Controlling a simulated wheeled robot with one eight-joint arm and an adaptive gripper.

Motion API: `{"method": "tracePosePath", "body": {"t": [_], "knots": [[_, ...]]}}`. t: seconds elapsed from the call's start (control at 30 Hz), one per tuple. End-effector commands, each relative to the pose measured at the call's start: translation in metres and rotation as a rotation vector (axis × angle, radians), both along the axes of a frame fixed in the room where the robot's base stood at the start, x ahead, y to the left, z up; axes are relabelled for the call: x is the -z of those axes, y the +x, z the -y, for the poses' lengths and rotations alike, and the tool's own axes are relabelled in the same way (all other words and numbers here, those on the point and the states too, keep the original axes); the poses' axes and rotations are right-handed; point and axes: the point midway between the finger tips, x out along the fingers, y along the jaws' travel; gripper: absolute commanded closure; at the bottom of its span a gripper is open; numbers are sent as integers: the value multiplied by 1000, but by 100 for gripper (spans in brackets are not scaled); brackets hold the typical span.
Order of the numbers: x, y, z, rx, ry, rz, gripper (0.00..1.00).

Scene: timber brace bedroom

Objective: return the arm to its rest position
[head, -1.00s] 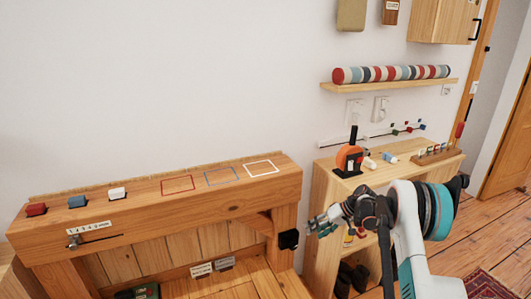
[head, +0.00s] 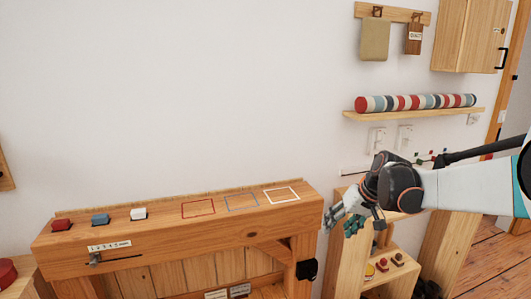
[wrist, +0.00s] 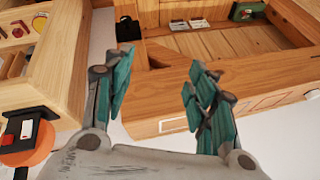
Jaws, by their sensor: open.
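My gripper (head: 345,219) is in the head view at the right of the wooden bench, in front of the small shelf unit. In the wrist view its two teal-padded fingers (wrist: 160,92) are spread apart with nothing between them. My arm reaches in from the right edge of the head view, over the shelf unit. The bench (head: 160,228) also fills the upper right of the wrist view, beyond the fingers. I cannot see any contact between my gripper and the bench or shelf unit.
The shelf unit (head: 348,265) stands right of the bench, partly hidden by my arm. An orange and black device (wrist: 22,140) is at the left of the wrist view. A striped roll (head: 415,103) lies on the wall shelf.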

Motion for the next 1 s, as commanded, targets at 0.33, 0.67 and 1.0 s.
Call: {"method": "tracePosePath", "body": {"t": [0.33, 0.67, 1.0], "knots": [[-48, -99, -16, 52, -100, 58, 48], [-60, -194, -23, 94, -184, 128, 48], [-41, -280, -21, 123, -260, 214, 48]]}}
